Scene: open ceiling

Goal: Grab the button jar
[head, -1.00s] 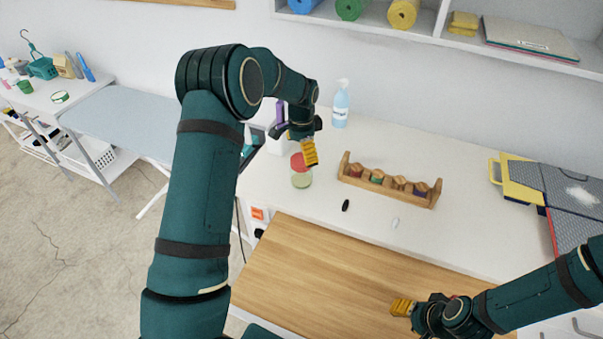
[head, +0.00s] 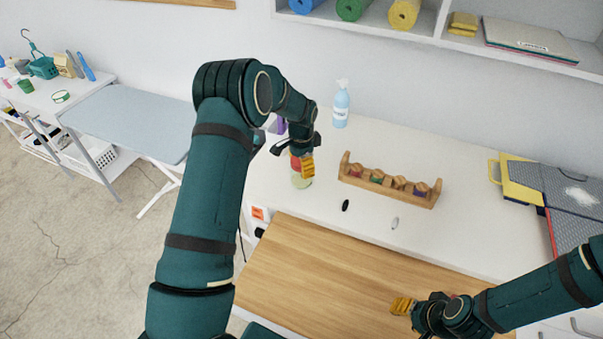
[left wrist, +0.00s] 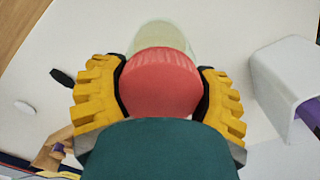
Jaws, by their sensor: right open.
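The button jar (head: 301,182) stands on the white counter, a clear pale-green body with a red lid. My left gripper (head: 303,166) is over it from above, and its arm and fingers hide part of the lid. In the left wrist view the red lid (left wrist: 162,82) fills the space between the two yellow fingers, one on each side, with the pale jar body behind it. The fingers are very close to the lid; I cannot tell whether they press on it. My right gripper (head: 403,305) is open and empty over the wooden board at the front right.
A wooden rack with small pots (head: 389,180) stands right of the jar. A black oval (head: 345,205) and a white oval (head: 395,223) lie in front of it. A blue spray bottle (head: 341,105) stands behind. A white holder (left wrist: 285,85) is close beside the left gripper.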

